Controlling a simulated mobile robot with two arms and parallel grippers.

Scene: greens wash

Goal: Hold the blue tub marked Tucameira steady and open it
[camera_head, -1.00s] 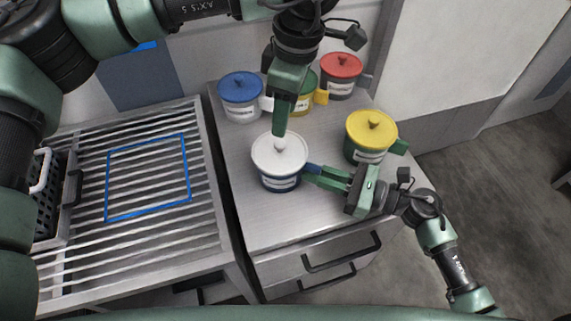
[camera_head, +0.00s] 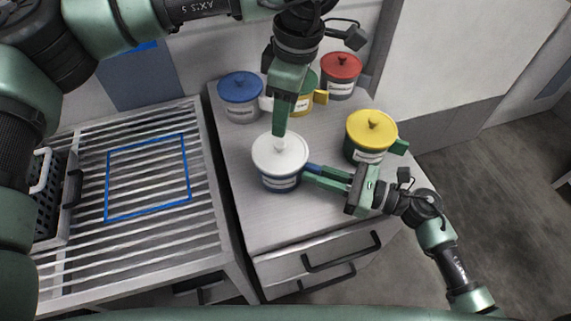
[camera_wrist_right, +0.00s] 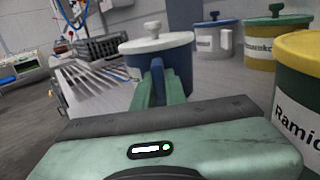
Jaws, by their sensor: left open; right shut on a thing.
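The blue tub (camera_head: 281,181) stands on the metal counter with its white lid (camera_head: 268,158) on. Its label is too small to read. The lid has a white knob, clear in the right wrist view (camera_wrist_right: 152,28). My right gripper (camera_head: 314,171) is shut on the tub's blue handle (camera_wrist_right: 158,75), at the tub's right side.
A yellow-lidded green tub (camera_head: 371,136) stands close to the right. Behind are a blue-lidded grey tub (camera_head: 240,96), a green-lidded yellow tub (camera_head: 302,104) and a red-lidded grey tub (camera_head: 341,76). A slatted rack (camera_head: 75,270) with a blue outlined square lies left. Bare counter (camera_head: 262,225) lies in front.

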